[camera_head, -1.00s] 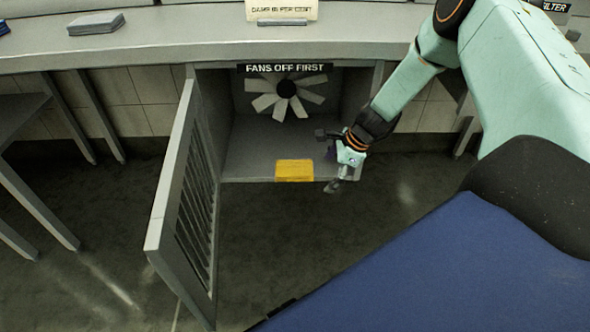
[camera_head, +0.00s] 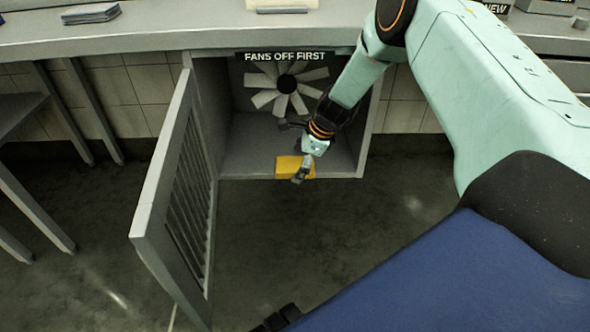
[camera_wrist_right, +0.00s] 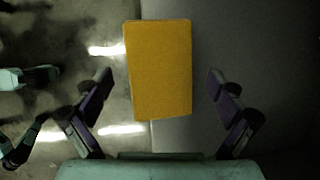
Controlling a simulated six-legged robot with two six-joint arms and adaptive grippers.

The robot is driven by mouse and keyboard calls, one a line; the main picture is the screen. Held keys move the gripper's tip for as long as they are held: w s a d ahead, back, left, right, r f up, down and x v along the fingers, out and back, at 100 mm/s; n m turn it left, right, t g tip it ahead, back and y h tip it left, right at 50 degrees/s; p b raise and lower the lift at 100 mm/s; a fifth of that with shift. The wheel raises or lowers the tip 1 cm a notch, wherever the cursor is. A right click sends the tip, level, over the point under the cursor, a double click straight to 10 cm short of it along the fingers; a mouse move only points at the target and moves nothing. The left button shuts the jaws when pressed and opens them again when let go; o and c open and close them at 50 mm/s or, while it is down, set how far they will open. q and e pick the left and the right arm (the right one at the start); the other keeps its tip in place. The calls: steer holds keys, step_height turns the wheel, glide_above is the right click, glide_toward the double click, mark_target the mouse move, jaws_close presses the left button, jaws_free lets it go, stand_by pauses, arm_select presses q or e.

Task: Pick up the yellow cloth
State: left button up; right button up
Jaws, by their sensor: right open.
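The yellow cloth (camera_head: 287,166) is a small folded block at the front edge of the cabinet floor (camera_head: 240,152). In the right wrist view the cloth (camera_wrist_right: 160,70) lies between and ahead of the fingertips, partly past the edge over the floor. My right gripper (camera_head: 302,172) is over the cloth's right part in the head view and hides some of it. In the right wrist view my right gripper (camera_wrist_right: 160,88) is open, with a finger on each side and nothing held. Whether the fingers are level with the cloth is hard to tell.
The cabinet door (camera_head: 175,190) stands open at the left. A fan (camera_head: 287,88) sits inside at the back, under a sign (camera_head: 286,57) reading "FANS OFF FIRST". The counter (camera_head: 200,35) runs above. The dark floor (camera_head: 270,240) in front is clear.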

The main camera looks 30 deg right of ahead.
steer(key=shift+w, duration=0.1)
steer(key=c, duration=1.2)
steer(key=shift+r, duration=0.1)
